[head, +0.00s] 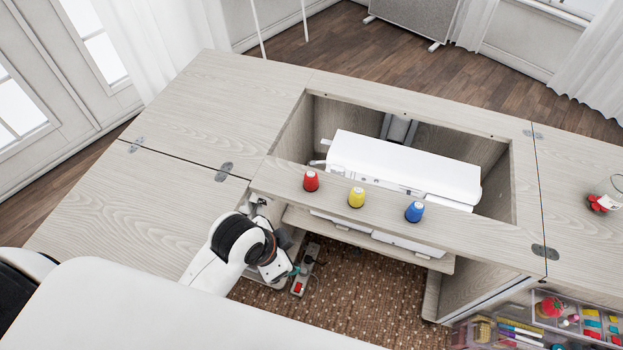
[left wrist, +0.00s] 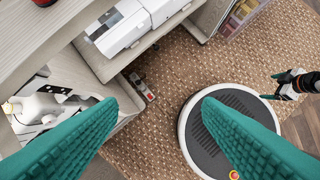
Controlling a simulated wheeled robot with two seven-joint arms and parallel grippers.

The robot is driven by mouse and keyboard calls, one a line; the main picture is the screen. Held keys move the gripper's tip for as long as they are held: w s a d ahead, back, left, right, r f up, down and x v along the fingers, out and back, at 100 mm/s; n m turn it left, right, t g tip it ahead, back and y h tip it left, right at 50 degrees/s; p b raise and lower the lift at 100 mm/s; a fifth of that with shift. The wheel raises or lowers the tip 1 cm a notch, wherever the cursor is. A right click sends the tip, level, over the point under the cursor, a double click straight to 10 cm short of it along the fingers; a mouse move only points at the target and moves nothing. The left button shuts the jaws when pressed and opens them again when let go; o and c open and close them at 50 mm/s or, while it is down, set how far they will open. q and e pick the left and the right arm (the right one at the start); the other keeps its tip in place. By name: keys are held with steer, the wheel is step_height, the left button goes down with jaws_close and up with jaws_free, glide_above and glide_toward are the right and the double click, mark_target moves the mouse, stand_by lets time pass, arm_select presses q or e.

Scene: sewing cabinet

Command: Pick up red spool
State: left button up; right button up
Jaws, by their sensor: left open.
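The red spool (head: 311,181) stands upright on the front strip of the wooden cabinet top, leftmost of three spools. In the left wrist view only a bit of the red spool (left wrist: 44,2) shows at the top left edge. My left gripper (head: 297,268) is below and in front of the strip's edge, apart from the spool. In the left wrist view my left gripper (left wrist: 160,100) has its teal fingers wide apart with nothing between them. My right gripper (left wrist: 280,87) shows small at the right of that view; its opening is unclear.
A yellow spool (head: 356,198) and a blue spool (head: 414,212) stand on the same strip. Behind is a white sewing machine (head: 405,165) in the cabinet well. A power strip (head: 302,277) lies below on the brown rug.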

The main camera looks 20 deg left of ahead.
arm_select(q)
steer(key=w+d+r+m+h, duration=0.1)
steer(key=w+d+r+m, duration=0.2)
steer(key=w+d+m, duration=0.5)
step_height(320, 180, up, 9)
steer(key=m+g+y, duration=0.3)
steer(key=m+g, duration=0.1)
steer(key=m, duration=1.9)
glide_above(311, 177)
steer(key=w, duration=0.1)
step_height(311, 177, down, 12)
steer(key=shift+a+r+p, duration=0.1)
steer(key=shift+a+p, duration=0.05)
steer(key=shift+p, duration=0.45)
steer(key=shift+c, duration=0.2)
steer(key=c, duration=1)
